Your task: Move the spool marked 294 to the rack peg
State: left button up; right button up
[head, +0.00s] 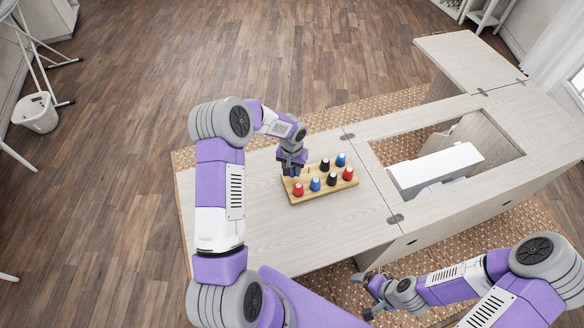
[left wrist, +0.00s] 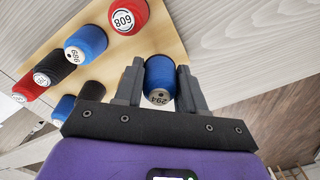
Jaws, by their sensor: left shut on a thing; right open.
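The blue spool marked 294 (left wrist: 160,82) is between the two fingers of my left gripper (left wrist: 158,92), its numbered end toward the wrist camera. In the head view my left gripper (head: 291,172) is over the left end of the wooden spool rack (head: 318,192), and its fingers mostly hide the spool. I cannot tell whether the spool touches the rack. A bare peg (head: 309,168) seems to stand in the rack's back row. My right gripper (head: 366,292) is open and empty, low in front of the cabinet, away from the rack.
Several other spools stand on the rack, including a red one marked 608 (left wrist: 128,16) and a blue one marked 686 (left wrist: 86,42). The cabinet top (head: 270,225) is clear around the rack. A white sewing machine (head: 435,168) sits in the opening at the right.

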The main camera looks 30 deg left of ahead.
pick_arm(q)
jog(key=shift+f+b, duration=0.7)
jog(key=shift+f, duration=0.15)
jog(key=o, duration=1.1)
jog(key=shift+r+p, duration=0.4)
jog(key=shift+r, duration=3.4)
